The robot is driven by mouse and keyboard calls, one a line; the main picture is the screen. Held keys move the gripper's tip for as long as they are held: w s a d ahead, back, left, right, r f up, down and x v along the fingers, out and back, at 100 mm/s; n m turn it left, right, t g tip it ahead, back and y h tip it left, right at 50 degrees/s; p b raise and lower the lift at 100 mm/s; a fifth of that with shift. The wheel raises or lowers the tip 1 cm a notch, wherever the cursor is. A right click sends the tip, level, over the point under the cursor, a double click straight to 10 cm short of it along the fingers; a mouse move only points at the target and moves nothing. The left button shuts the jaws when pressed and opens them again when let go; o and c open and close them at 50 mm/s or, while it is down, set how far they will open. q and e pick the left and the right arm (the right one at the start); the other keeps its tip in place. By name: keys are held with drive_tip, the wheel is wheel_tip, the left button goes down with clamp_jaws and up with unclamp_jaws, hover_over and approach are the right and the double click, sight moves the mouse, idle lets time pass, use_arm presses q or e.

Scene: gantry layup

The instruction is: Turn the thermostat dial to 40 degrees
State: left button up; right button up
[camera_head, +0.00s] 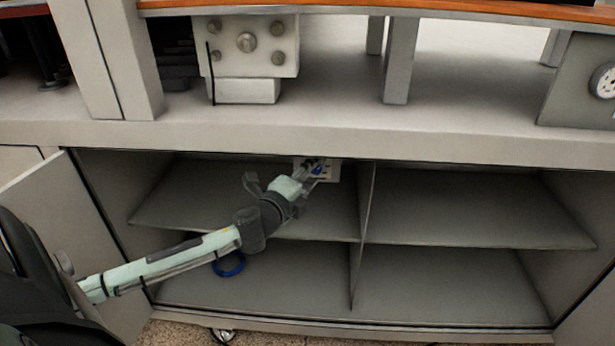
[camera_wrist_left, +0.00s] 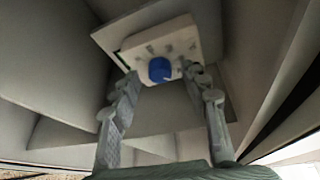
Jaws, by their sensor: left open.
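The thermostat (camera_head: 331,169) is a small white box at the back of the upper left compartment of the open cabinet, partly hidden by my gripper in the head view. In the left wrist view the thermostat (camera_wrist_left: 138,42) shows a round blue dial (camera_wrist_left: 160,69) with grey marks around it. The marks are too small to read. My left gripper (camera_head: 314,173) reaches into the compartment. In the left wrist view its open fingers (camera_wrist_left: 161,90) stand on either side of the dial's line. Whether they touch the dial I cannot tell. My right gripper is not in view.
The cabinet shelf (camera_head: 410,215) and the upright divider (camera_head: 366,200) lie right of my arm. A blue ring (camera_head: 229,264) is low in the left compartment. The open cabinet door (camera_head: 62,215) stands at the left. The right compartments are empty.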

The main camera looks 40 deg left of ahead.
use_arm(q)
drive_tip(key=s+d+r, duration=0.1)
drive_tip(key=s+d, duration=0.1)
drive_tip(key=s, duration=0.9)
drive_tip(key=shift+s+r, duration=0.3)
drive_tip(key=shift+s, duration=0.1)
drive_tip(key=s+a+f+n+g+y, duration=0.1)
drive_tip(key=s+a+f+n+g, duration=0.15)
drive_tip(key=f, duration=0.55)
drive_tip(key=s+a+f+n+g, duration=0.15)
drive_tip(key=f+n, duration=0.25)
drive_tip(key=f, duration=0.4)
drive_tip(key=s+a+f+n+g+y, duration=0.1)
drive_tip(key=s+f+n+g, duration=0.15)
drive_tip(key=f, duration=0.55)
drive_tip(key=s+d+f+n+g+h, duration=0.1)
drive_tip(key=s+d+f+n+g, duration=0.1)
drive_tip(key=s+d+f, duration=0.2)
drive_tip(key=s+d+f+n+g+h, duration=0.1)
drive_tip(key=s+d+f+n+g, duration=0.1)
drive_tip(key=f, duration=0.8)
drive_tip(key=s+d+f+n+g+h, duration=0.1)
drive_tip(key=s+d+f+n+g, duration=0.2)
drive_tip(key=s+d+f, duration=0.4)
drive_tip(key=shift+d+g, duration=0.25)
drive_tip(key=shift+g, duration=0.1)
drive_tip(key=shift+c, duration=1.3)
drive_tip(key=shift+s+d, duration=0.1)
drive_tip(key=shift+d, duration=0.05)
